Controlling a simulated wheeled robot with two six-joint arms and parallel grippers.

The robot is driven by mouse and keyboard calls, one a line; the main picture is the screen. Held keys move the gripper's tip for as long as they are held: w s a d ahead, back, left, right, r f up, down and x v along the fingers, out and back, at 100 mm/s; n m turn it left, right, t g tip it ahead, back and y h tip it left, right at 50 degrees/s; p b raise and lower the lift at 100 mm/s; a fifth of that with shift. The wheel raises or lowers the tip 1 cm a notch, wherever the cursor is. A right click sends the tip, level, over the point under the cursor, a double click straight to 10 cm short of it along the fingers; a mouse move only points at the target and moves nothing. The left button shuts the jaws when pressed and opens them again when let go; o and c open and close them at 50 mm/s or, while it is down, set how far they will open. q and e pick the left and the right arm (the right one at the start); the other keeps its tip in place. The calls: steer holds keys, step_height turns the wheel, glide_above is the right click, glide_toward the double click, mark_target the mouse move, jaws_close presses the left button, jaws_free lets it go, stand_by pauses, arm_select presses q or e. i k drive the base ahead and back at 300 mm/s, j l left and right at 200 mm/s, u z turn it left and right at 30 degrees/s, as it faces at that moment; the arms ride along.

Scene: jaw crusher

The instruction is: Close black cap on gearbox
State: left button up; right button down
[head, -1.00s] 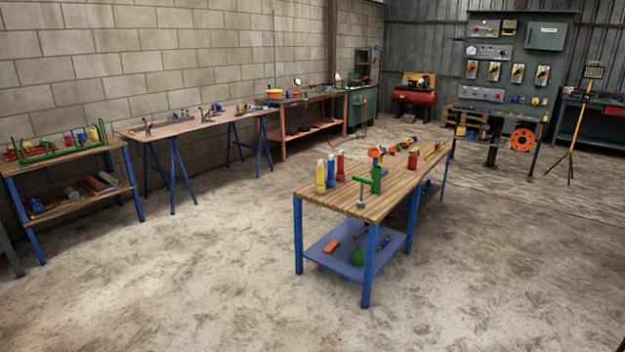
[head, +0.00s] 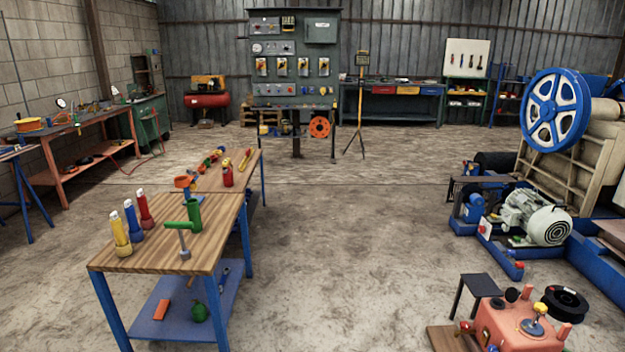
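A salmon-pink housing, which looks like the gearbox (head: 515,333), stands at the bottom right, partly cut off by the lower edge. A small round black part, possibly the black cap (head: 512,295), is at its top rear edge. I cannot tell at this distance whether it is open or closed. A yellow knob (head: 540,309) on a disc sits on top of the housing. A black spool-like wheel (head: 565,304) is at its right rear. Neither of my grippers is in view.
A wooden workbench (head: 215,225) with flashlights and tools stands at left centre. The jaw crusher with its blue flywheel (head: 556,110) and a motor (head: 538,218) are at right. Open concrete floor (head: 350,250) lies between them. A control panel (head: 293,60) stands at the back.

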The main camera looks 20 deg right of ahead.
mark_target(512, 294)
steer(key=i+l+z, duration=0.15)
steer(key=i+z, duration=0.35)
steer(key=i, duration=0.35)
steer(key=i+j+z, duration=0.2)
steer(key=i+z, duration=0.3)
steer(key=i, duration=0.3)
